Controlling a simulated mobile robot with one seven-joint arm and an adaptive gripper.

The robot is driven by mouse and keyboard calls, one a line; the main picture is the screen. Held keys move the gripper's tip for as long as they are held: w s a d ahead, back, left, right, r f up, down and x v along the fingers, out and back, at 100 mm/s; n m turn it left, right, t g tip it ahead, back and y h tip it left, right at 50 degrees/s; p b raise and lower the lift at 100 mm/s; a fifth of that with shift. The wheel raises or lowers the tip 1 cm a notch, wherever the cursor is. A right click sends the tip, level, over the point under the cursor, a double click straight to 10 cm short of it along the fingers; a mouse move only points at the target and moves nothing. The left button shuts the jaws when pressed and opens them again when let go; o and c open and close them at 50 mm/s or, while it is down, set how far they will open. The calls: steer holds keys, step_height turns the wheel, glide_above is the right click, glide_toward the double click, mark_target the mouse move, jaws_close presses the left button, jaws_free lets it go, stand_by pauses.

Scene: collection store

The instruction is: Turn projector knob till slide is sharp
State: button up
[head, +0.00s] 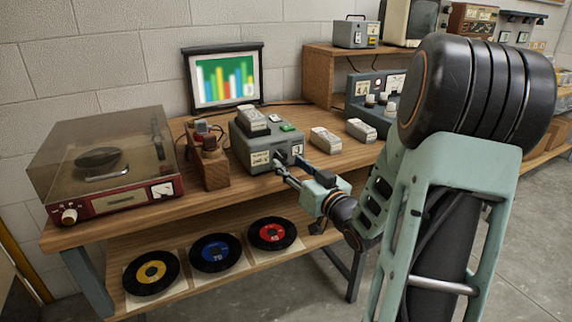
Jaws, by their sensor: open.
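The projector (259,146) is a grey box on the wooden table, with a small green panel and a pale block on top. Behind it a framed screen (224,80) shows a coloured bar picture with soft, blurred edges. My gripper (279,168) is open at the projector's front face, its fingertips close to the lower front right. The knob itself is small and partly hidden by the fingers. I cannot tell whether the fingers touch it or stand around it.
A record player (108,165) with a tinted lid stands at the left. A wooden holder (209,160) sits just left of the projector. Pale blocks (326,139) lie to its right. Records (215,252) lie on the lower shelf. A grey control box (369,99) stands further right.

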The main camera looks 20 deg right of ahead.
mark_target(281, 156)
steer(key=shift+w+a, duration=0.1)
steer(key=shift+w, duration=1.25)
steer(key=shift+c, duration=0.7)
